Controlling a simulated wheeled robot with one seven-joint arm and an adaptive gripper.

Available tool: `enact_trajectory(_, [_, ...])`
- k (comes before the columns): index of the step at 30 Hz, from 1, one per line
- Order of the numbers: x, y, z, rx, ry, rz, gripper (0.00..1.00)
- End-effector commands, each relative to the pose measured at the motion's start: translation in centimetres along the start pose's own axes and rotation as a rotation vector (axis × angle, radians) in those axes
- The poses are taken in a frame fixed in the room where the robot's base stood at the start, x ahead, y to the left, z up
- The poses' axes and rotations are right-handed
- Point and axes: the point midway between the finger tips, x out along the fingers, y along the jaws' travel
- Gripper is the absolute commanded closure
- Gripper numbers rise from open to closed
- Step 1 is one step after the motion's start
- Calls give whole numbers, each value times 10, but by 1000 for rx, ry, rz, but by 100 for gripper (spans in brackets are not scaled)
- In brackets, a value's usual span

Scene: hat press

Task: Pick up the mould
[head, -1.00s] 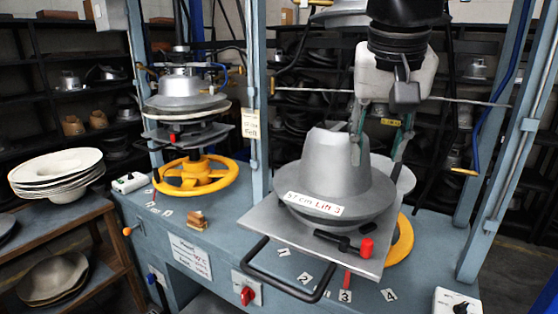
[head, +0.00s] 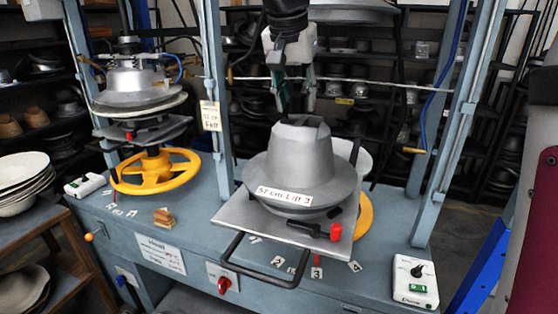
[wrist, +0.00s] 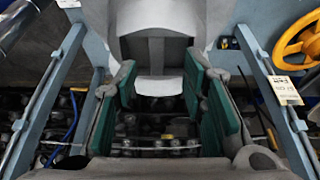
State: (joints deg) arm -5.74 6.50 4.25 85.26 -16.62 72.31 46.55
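The mould (head: 300,165) is a grey metal hat shape with a faceted crown and wide brim, labelled "57 cm Lift 3". It sits upright on a square metal plate (head: 240,218). My gripper (head: 296,104) hangs just above and behind the crown in the head view, partly hidden by it. In the wrist view my gripper (wrist: 158,72) is open, with green-padded fingers apart. The grey mould (wrist: 156,22) shows at the top of that view, around and beyond the fingertips. I cannot tell whether they touch it.
Blue press posts (head: 448,130) and (head: 216,90) stand either side. A second press with a yellow wheel (head: 155,172) is at left. The plate has a black front handle (head: 262,272) and red-tipped lever (head: 334,232). A control box (head: 415,282) sits at right.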

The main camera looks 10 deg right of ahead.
Motion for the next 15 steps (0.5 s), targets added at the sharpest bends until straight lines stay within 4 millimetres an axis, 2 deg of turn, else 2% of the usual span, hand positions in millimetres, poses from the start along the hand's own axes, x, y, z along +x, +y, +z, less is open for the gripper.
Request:
enact_trajectory(8, [20,2,0,0,-3,2,62])
enact_trajectory(15, [53,5,-1,0,-2,2,62])
